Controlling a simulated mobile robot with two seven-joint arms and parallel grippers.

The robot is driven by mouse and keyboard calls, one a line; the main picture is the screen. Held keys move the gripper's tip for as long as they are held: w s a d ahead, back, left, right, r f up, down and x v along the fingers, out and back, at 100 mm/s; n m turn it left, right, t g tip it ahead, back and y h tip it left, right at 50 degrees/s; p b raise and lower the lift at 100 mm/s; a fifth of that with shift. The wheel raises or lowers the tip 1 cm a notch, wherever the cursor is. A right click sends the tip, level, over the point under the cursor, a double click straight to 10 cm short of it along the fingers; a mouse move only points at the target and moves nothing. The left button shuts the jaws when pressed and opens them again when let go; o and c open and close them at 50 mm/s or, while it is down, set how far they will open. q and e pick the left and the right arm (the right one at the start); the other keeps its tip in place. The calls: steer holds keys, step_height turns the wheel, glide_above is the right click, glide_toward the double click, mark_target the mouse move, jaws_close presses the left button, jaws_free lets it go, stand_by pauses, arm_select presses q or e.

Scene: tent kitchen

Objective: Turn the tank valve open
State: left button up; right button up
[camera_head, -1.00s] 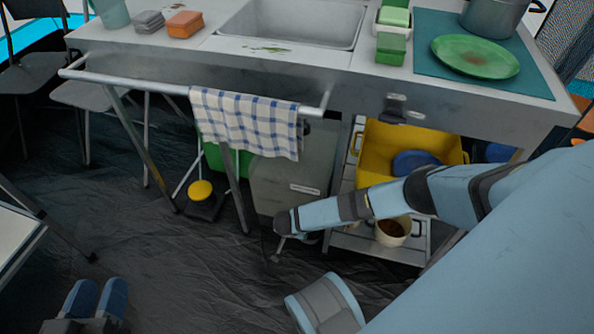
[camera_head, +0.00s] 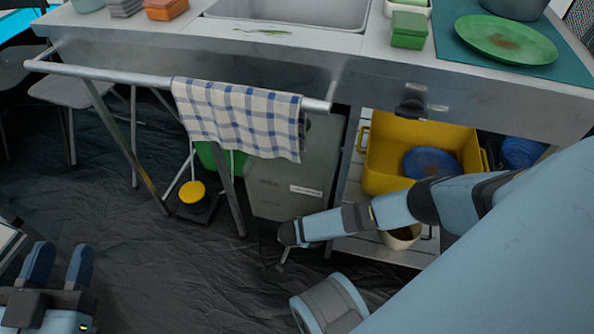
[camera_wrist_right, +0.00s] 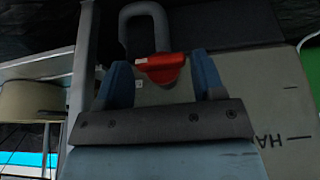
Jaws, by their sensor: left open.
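The grey tank (camera_head: 285,185) stands under the counter, partly behind the hanging towel. In the right wrist view the red valve handle (camera_wrist_right: 160,68) sits by a grey curved bar (camera_wrist_right: 140,22) on the tank (camera_wrist_right: 275,110). My right gripper (camera_wrist_right: 160,62) is open, with one blue finger on each side of the red handle in the picture. I see no finger clearly touching it. In the head view my right arm reaches to the tank's lower front, and the valve cannot be made out. My left gripper (camera_head: 58,264) is open and empty at the lower left, far from the tank.
A checked towel (camera_head: 240,115) hangs from the front rail (camera_head: 130,75). A yellow bin (camera_head: 385,145) and a cream pot (camera_head: 402,236) stand on the shelf unit right of the tank. A yellow-topped object (camera_head: 192,191) is on the floor to its left. Dark floor ahead is open.

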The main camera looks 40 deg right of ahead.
steer(key=c, duration=0.6)
steer(key=shift+o, duration=0.2)
steer(key=shift+w, duration=0.1)
steer(key=shift+w+a+n+g+h, duration=0.15)
steer(key=shift+w+n+g+h, duration=0.15)
steer(key=shift+g+h, duration=0.55)
steer(key=shift+w+a+f+n+g+h, duration=0.1)
steer(key=shift+n+g+h, duration=0.1)
steer(key=shift+g+h, duration=0.55)
steer(key=shift+w+a+f+n+g+h, duration=0.1)
steer(key=shift+n+g+h, duration=0.1)
steer(key=shift+g+h, duration=0.5)
steer(key=shift+d, duration=0.1)
steer(key=o, duration=0.9)
steer(key=shift+o, duration=0.2)
